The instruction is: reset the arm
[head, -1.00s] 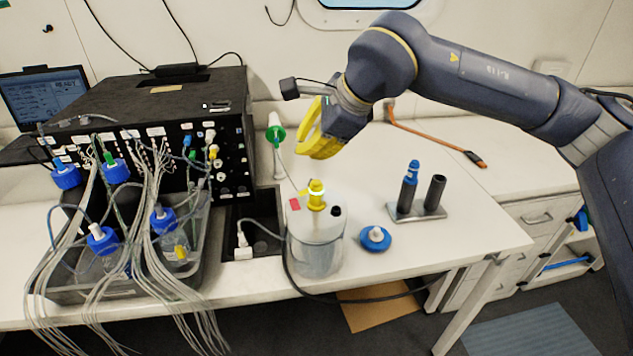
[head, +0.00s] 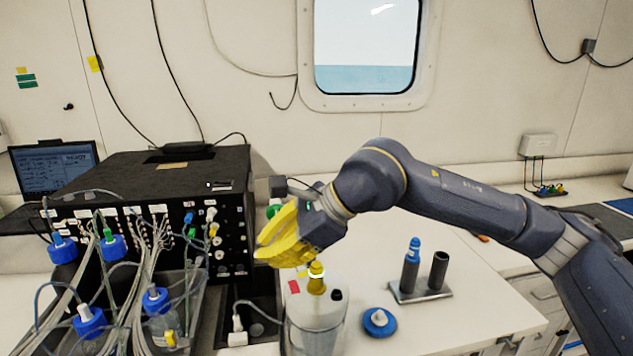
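My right arm comes in from the right in the head view. Its yellow-fingered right gripper (head: 268,246) hangs in front of the black box's right side, above and left of the white container (head: 314,325) with the yellow cap (head: 316,279). The fingers overlap in this view, so I cannot tell whether they are apart, and I see nothing held in them. My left gripper is not in the view.
A black box (head: 190,170) with many tubes stands at the left, with blue-capped bottles (head: 88,322) in front. A laptop (head: 55,168) stands behind.

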